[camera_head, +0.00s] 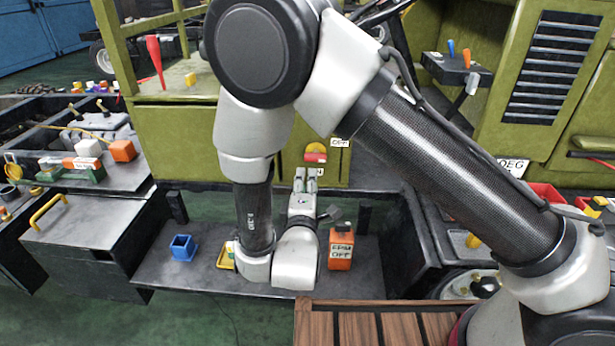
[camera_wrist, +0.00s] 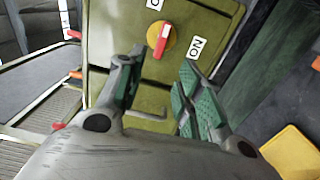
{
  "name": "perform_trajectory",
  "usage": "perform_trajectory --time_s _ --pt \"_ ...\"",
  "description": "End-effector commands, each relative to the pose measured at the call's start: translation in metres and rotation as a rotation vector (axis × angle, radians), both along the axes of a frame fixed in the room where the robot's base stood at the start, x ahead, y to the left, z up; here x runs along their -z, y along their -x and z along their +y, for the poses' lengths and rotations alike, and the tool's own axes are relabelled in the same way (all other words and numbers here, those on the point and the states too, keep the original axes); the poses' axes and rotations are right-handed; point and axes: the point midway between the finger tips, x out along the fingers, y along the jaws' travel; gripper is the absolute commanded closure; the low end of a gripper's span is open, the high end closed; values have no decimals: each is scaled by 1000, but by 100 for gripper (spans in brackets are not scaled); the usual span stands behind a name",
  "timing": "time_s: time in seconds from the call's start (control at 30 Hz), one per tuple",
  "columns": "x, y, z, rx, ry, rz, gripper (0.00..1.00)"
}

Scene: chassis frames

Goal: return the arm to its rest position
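My arm reaches across the head view from the lower right, up to an elbow near the top, and down to the wrist. My gripper (camera_head: 306,181) points toward a green cabinet panel. In the wrist view my gripper (camera_wrist: 160,88) has its two green-padded fingers apart with nothing between them. Just beyond the fingers is a red and yellow rotary switch (camera_wrist: 161,41) on the panel, with an ON label (camera_wrist: 196,46). The switch also shows in the head view (camera_head: 316,152), above my gripper. The fingers appear clear of it.
A grey shelf (camera_head: 205,270) below my wrist holds a blue open box (camera_head: 183,248), a yellow tray (camera_head: 226,262) and an orange labelled box (camera_head: 341,250). A wooden slatted surface (camera_head: 350,325) is at the front. A dark bench (camera_head: 85,222) with a yellow handle stands left.

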Motion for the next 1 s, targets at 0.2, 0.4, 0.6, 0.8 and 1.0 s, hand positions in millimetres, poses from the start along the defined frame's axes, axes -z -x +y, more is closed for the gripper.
perform_trajectory --time_s 0.2,0.4,0.6,0.8,1.0 --pt "0 1 0 0 0 0 64" --pt "8 1 1 0 -84 32 64" --pt "110 23 27 -53 -404 497 64" --pt "140 87 46 52 -669 1087 64" --pt "64 118 -7 341 -806 1465 64"
